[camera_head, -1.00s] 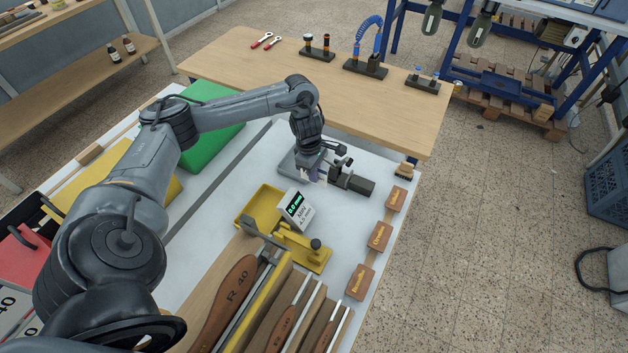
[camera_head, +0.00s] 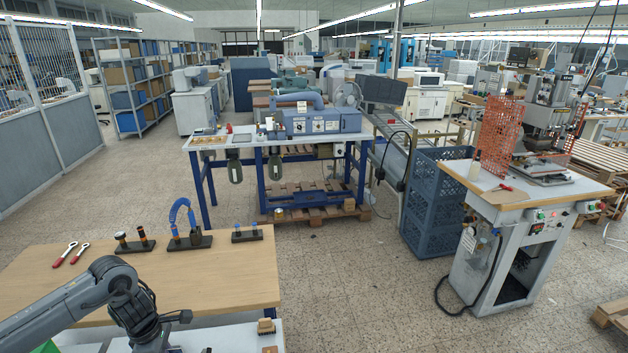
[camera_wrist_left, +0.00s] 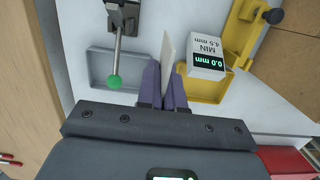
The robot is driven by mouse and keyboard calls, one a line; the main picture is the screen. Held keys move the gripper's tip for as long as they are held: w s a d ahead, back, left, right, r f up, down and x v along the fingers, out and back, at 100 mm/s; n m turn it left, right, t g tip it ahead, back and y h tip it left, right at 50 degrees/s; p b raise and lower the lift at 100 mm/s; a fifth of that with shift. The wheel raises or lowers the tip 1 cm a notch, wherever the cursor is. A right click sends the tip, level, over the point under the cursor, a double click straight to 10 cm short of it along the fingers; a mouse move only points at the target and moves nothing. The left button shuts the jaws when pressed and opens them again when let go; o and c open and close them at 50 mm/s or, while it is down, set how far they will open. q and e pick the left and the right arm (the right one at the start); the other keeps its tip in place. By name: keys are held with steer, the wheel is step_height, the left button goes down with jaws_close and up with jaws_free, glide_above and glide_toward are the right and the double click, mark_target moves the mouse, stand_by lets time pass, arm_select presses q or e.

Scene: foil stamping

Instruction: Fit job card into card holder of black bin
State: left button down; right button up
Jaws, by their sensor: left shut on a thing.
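In the left wrist view, my left gripper (camera_wrist_left: 163,92) has purple fingers shut on a thin cream card (camera_wrist_left: 168,58), which stands edge-on between the fingertips. The card's face and any print on it cannot be read. In the head view only my left arm shows at the lower left; its fingertips are cut off by the frame's bottom edge. No black bin or card holder is seen in either current view. My right gripper is in neither view.
In the left wrist view, a grey tray (camera_wrist_left: 98,62) with a green-knobbed lever (camera_wrist_left: 114,82) lies left of the card. A gauge block (camera_wrist_left: 207,62) and yellow tray (camera_wrist_left: 204,91) lie right. In the head view, a wooden table (camera_head: 225,275) stands beyond my arm.

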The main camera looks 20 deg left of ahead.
arm_select(q)
steer(key=w+d+f+n+g+y+b, duration=0.1)
steer(key=w+d+f+n+b, duration=0.3)
steer(key=d+n, duration=1.15)
steer(key=w+d+f+n+y+b, duration=0.2)
steer(key=w+d+n, duration=0.5)
steer(key=d+n, duration=0.8)
steer(key=s+a+r+n+h+p, duration=0.1)
steer(key=s+r+n+p, duration=0.3)
steer(key=r+n+p, duration=0.4)
steer(key=s+r+n+g+p, duration=0.1)
steer(key=s+r+n+p, duration=0.4)
steer(key=r+n+p, duration=0.4)
step_height(320, 180, up, 6)
steer(key=p, duration=0.9)
steer(key=shift+s+a+h+p, duration=0.25)
steer(key=shift+a+h+p, duration=0.05)
steer(key=shift+a+h, duration=0.1)
